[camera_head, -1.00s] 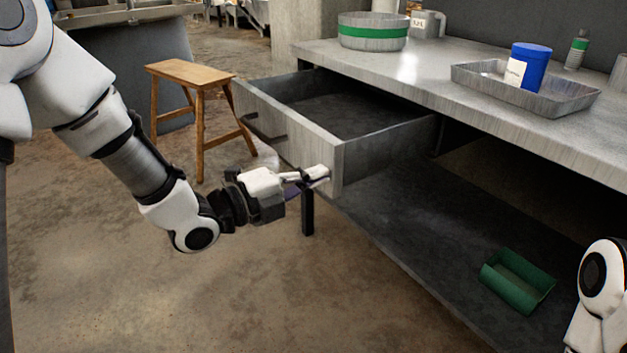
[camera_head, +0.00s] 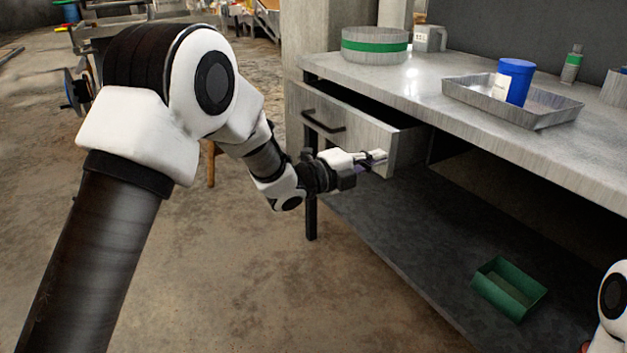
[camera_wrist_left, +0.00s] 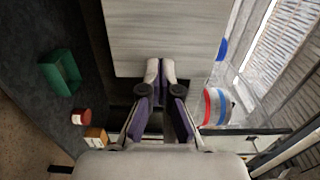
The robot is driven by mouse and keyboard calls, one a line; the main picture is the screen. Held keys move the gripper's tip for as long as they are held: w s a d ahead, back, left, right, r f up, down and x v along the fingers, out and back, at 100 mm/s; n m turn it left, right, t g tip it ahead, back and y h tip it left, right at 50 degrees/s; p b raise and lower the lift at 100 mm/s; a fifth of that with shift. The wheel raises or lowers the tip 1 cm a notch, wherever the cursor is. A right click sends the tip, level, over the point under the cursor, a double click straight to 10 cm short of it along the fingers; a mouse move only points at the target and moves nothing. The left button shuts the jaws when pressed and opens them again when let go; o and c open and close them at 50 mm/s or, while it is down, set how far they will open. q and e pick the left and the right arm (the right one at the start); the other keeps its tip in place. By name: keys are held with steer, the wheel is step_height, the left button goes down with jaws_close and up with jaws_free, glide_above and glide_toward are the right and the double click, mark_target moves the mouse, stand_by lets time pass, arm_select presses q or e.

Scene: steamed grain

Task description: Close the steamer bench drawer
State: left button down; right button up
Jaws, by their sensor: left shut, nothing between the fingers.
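The steamer bench drawer (camera_head: 345,127) is a grey drawer with a dark bar handle (camera_head: 323,121) on its front. It stands partly out of the bench (camera_head: 450,131), with a short dark gap showing behind its front. My left gripper (camera_head: 381,158) is shut and empty, with its fingertips at the right end of the drawer front. In the left wrist view the fingertips (camera_wrist_left: 160,66) meet the pale drawer panel (camera_wrist_left: 165,30); the exact contact is hard to tell. My right gripper is out of view; only a piece of that arm shows at the lower right.
On the bench top stand a green-banded round container (camera_head: 374,46), a grey jug (camera_head: 430,39), a metal tray (camera_head: 545,118) with a blue-lidded tub (camera_head: 517,82), and a green-labelled bottle (camera_head: 572,65). A green open box (camera_head: 509,287) lies on the lower shelf (camera_head: 400,240).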

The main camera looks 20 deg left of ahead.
arm_select(q)
steer(key=p+x, duration=0.1)
steer(key=x, duration=0.9)
steer(key=shift+w, duration=0.2)
steer(key=shift+r, duration=0.2)
steer(key=shift+r, duration=0.1)
